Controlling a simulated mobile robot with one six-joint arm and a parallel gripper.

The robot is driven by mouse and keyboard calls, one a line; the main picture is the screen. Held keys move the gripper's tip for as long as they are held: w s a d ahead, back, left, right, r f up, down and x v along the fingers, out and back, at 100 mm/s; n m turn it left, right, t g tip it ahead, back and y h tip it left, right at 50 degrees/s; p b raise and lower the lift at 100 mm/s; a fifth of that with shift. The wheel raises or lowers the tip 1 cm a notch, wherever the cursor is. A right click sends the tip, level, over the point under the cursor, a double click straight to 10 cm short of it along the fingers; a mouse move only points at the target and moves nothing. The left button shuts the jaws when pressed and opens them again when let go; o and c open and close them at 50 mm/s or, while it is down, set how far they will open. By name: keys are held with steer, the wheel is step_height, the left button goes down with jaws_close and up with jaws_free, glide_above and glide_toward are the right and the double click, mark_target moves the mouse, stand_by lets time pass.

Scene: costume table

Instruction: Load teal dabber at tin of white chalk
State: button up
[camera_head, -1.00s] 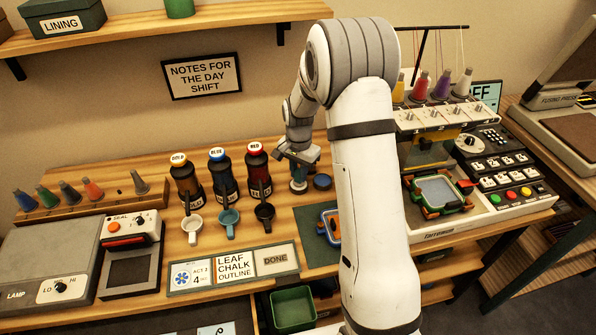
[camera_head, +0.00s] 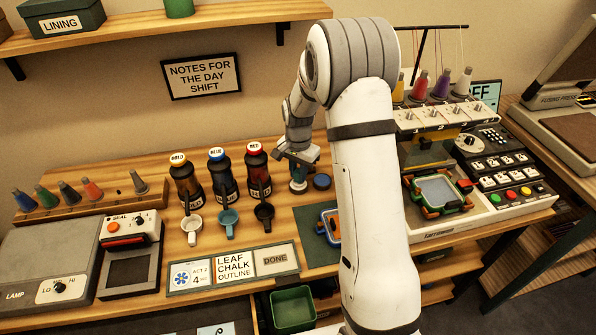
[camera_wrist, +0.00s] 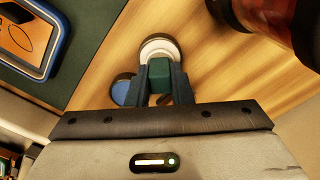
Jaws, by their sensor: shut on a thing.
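My gripper (camera_wrist: 160,85) is shut on the teal dabber (camera_wrist: 160,73), whose dark teal block end shows between the two fingers. The open tin of white chalk (camera_wrist: 160,45) shows as a pale disc with a dark rim just past the fingertips in the wrist view. The dabber and fingers overlap the tin's edge in that view. In the head view my gripper (camera_head: 298,163) is right above the tin (camera_head: 298,186). The dabber's lower end is hidden, so I cannot tell whether it touches the chalk.
The bottle labelled RED (camera_head: 257,170) stands to the left, with bottles labelled BLUE (camera_head: 222,175) and GOLD (camera_head: 187,181) beyond. A blue-framed hoop (camera_head: 331,227) lies on a dark green mat in front.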

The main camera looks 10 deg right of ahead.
mark_target(298, 171)
steer(key=shift+r+p, duration=2.1)
steer(key=shift+r, duration=1.4)
steer(key=shift+f, duration=0.1)
